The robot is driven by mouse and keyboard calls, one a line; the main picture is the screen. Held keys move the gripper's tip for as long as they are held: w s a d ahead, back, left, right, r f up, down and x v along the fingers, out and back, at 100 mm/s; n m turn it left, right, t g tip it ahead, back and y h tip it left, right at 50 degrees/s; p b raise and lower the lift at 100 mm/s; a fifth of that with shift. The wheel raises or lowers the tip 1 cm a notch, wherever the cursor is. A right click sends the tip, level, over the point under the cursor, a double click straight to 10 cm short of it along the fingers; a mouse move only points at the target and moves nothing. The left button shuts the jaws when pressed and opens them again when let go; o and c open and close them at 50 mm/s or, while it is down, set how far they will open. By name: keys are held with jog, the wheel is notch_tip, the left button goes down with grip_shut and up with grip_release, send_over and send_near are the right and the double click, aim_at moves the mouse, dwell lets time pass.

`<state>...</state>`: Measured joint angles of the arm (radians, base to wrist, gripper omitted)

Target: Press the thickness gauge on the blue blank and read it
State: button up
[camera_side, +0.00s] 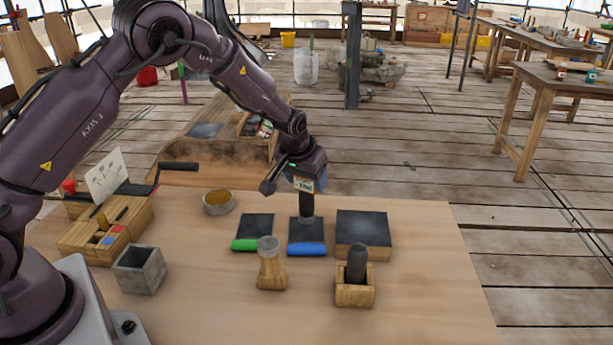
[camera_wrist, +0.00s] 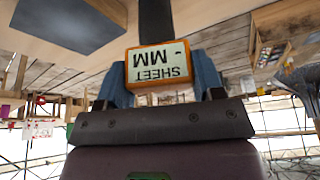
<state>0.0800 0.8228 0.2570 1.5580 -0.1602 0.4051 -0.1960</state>
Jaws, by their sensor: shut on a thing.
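The blue blank (camera_side: 306,249) is a dark square sheet with a blue front edge, lying flat on the wooden bench. My gripper (camera_side: 306,187) is above it, shut on the thickness gauge (camera_side: 306,207), which stands upright. The gauge's foot is at the dark face of the blue blank; I cannot tell whether it presses firmly. In the wrist view the gauge's orange-framed display (camera_wrist: 158,65) sits between my blue fingers. It reads upside down "SHEET" and "MM" with a small dash; I see no digits.
A green-edged blank (camera_side: 244,245) lies left and a dark-topped block (camera_side: 363,232) right. In front stand a wooden post with a pale top (camera_side: 270,265) and a wooden holder with a dark cylinder (camera_side: 355,290). A bowl (camera_side: 219,202) and grey pot (camera_side: 139,272) are left. The bench's right front is clear.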

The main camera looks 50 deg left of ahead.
jog(key=shift+f, duration=1.45)
dwell(0.7)
jog(key=shift+r, duration=2.6)
